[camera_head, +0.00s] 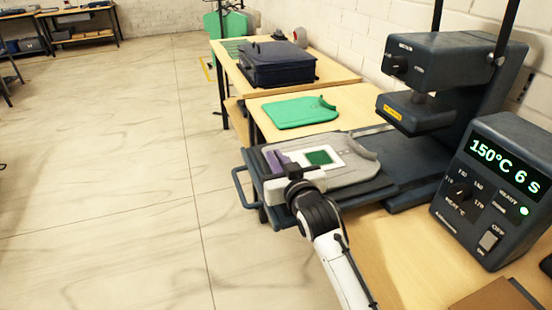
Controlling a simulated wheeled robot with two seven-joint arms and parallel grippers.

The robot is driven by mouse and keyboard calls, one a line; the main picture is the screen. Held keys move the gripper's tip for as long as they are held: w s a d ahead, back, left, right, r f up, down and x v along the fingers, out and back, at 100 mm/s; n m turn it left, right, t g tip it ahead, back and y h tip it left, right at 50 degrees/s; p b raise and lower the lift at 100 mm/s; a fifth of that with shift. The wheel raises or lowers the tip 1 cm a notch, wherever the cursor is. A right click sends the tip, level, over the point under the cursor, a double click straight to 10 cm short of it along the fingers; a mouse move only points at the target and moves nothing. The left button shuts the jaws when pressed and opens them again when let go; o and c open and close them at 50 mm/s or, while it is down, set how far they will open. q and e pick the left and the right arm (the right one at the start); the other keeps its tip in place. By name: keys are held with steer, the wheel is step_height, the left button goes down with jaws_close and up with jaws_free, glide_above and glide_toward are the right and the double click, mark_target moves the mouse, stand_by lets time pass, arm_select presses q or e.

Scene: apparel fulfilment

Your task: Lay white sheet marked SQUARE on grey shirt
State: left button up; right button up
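A white sheet (340,155) with a dark green square on it is over the grey shirt (362,171). It looks flat, but I cannot tell whether all of it touches the shirt. The shirt lies on the dark lower plate (403,169) of the heat press. My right gripper (286,172) is at the sheet's near left side, low over the shirt. Its fingertips are small and partly hidden, so I cannot tell whether they grip the sheet. A purple patch (273,160) shows just left of the sheet. My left gripper is out of view.
The press head (416,112) is raised at the right, clear of the sheet. A control box (498,190) reads 150°C 6 s. The floor at left is clear.

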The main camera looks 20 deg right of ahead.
steer(key=o, duration=0.4)
step_height(320, 180, up, 10)
steer(key=shift+f+p, duration=0.1)
steer(key=shift+p, duration=0.35)
steer(key=shift+s, duration=0.1)
